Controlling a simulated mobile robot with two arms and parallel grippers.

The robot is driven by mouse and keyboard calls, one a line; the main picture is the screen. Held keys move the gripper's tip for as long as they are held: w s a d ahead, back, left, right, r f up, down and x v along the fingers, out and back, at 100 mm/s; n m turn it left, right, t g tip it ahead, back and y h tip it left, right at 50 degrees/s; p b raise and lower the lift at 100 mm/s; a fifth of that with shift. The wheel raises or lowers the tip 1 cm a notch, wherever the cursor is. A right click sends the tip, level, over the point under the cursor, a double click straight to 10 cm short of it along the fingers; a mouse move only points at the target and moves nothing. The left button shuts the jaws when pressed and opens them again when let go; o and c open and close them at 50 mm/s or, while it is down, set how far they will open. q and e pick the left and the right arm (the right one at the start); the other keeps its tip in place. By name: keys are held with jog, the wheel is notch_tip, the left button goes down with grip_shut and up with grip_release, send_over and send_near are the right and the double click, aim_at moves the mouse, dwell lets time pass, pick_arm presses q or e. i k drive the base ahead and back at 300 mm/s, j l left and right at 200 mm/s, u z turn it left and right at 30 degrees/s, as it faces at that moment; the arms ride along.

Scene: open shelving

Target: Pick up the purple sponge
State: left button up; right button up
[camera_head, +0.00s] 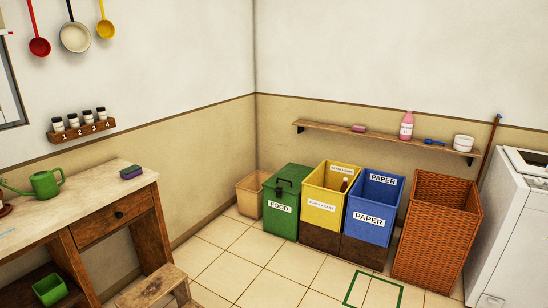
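A small block-shaped sponge (131,172), purple with a dark green layer, lies on the pale top of the wooden table (90,198) at the left. It is near the table's right end, close to the wall. Nothing touches it. Neither of my grippers is in view.
A green watering can (45,184) stands left of the sponge. A wooden step stool (152,288) is before the table. Bins, including a green food bin (285,204), and a wicker basket (436,230) line the back wall below a shelf (385,137). The tiled floor between is mostly clear.

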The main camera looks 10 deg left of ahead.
aim_at(128, 173)
jog(key=i+l+u, duration=0.15)
jog(key=i, duration=0.35)
jog(key=i+l+u, duration=0.2)
jog(key=i, duration=0.35)
jog(key=i+l+u, duration=0.15)
jog(key=i, duration=0.35)
jog(key=l, duration=0.1)
